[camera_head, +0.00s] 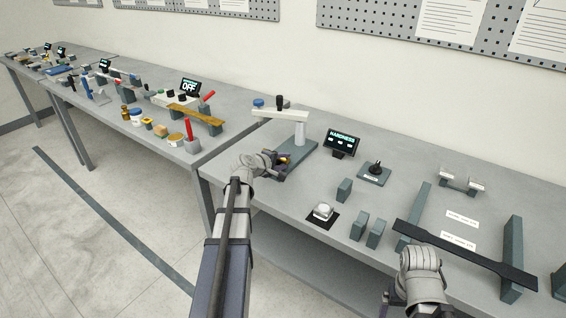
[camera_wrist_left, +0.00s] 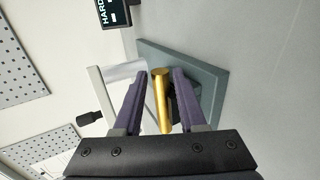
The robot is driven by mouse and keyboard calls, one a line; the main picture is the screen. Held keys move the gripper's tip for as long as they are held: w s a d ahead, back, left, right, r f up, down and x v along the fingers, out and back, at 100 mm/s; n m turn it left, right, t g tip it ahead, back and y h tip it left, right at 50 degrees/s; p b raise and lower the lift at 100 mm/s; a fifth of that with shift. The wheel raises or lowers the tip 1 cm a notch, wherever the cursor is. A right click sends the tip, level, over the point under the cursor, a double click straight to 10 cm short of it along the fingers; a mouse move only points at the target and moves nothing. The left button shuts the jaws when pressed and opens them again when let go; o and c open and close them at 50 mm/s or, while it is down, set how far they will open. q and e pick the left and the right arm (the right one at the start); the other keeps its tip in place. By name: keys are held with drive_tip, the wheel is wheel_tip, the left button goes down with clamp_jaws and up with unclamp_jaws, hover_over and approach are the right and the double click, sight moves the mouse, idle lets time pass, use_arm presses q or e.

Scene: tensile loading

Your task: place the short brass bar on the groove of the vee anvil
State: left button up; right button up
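The short brass bar (camera_wrist_left: 161,98) lies between the fingers of my left gripper (camera_wrist_left: 159,74) in the left wrist view, with a visible gap on each side. A little of the bar (camera_head: 284,159) also shows in the head view. My left gripper (camera_head: 281,166) is open around it, low over the tester's base. A dark block (camera_wrist_left: 174,104), apparently the vee anvil, shows just beside and behind the bar. Its groove is hidden, so I cannot tell whether the bar rests in it. My right gripper (camera_head: 388,301) is at the bottom of the head view, its fingers mostly hidden.
The hardness tester's grey base (camera_head: 305,150) carries a white column (camera_head: 300,132) and arm close to my left gripper. A HARDNESS display (camera_head: 342,142) and a dark knob box (camera_head: 375,172) stand to the right. A long dark bar (camera_head: 465,255) spans blocks near my right arm.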

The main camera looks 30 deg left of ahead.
use_arm(q)
drive_tip(key=shift+o, duration=1.2)
drive_tip(key=shift+r, duration=0.1)
drive_tip(key=shift+s+r+p, duration=0.25)
drive_tip(key=shift+r+p, duration=0.05)
drive_tip(key=shift+p, duration=0.1)
drive_tip(key=p+v, duration=0.5)
drive_tip(key=v, duration=0.6)
drive_tip(key=shift+s, duration=0.2)
drive_tip(key=shift+a, duration=0.15)
